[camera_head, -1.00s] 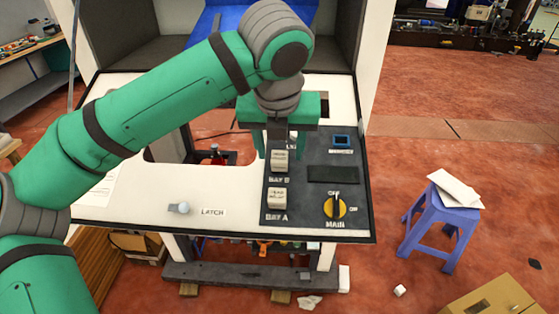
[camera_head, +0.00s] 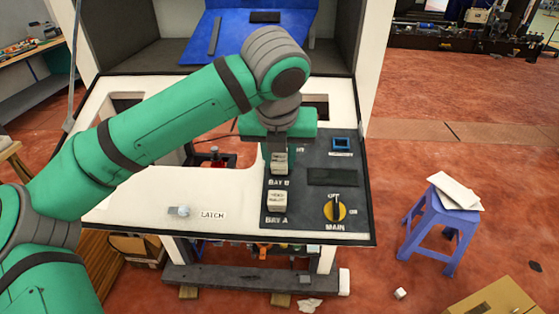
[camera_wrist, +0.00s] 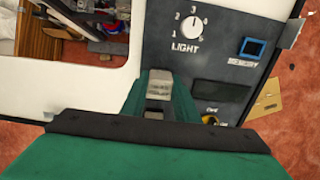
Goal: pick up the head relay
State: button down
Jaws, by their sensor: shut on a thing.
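A small pale labelled block, the bay B relay (camera_head: 279,168), stands at the BAY B mark on the dark panel. A similar block, the bay A relay (camera_head: 277,199), stands nearer at BAY A. Their labels are too small to read surely, so I cannot tell which is the head relay. My gripper (camera_head: 278,151) points down and is shut on the bay B relay. In the wrist view this relay (camera_wrist: 159,82) shows between the fingers of my gripper (camera_wrist: 160,95). Its lower part is hidden, and I cannot tell whether it is lifted.
The dark panel (camera_head: 349,208) carries a yellow MAIN knob (camera_head: 335,208), a blue-framed MEMORY socket (camera_head: 342,144) and a LIGHT dial (camera_wrist: 194,27). A latch knob (camera_head: 183,211) is on the white counter (camera_head: 150,195) to the left. A blue stool (camera_head: 436,222) stands right.

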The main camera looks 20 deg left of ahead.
aim_at(279, 156)
jog(key=shift+r, duration=0.4)
notch_tip(279, 156, up, 2)
jog(key=shift+r, duration=0.15)
jog(key=s+d+r, duration=0.4)
jog(key=s+r, duration=0.6)
jog(key=s, duration=0.3)
jog(key=shift+d, duration=0.4)
jog(key=c, duration=2.1)
grip_release()
grip_shut()
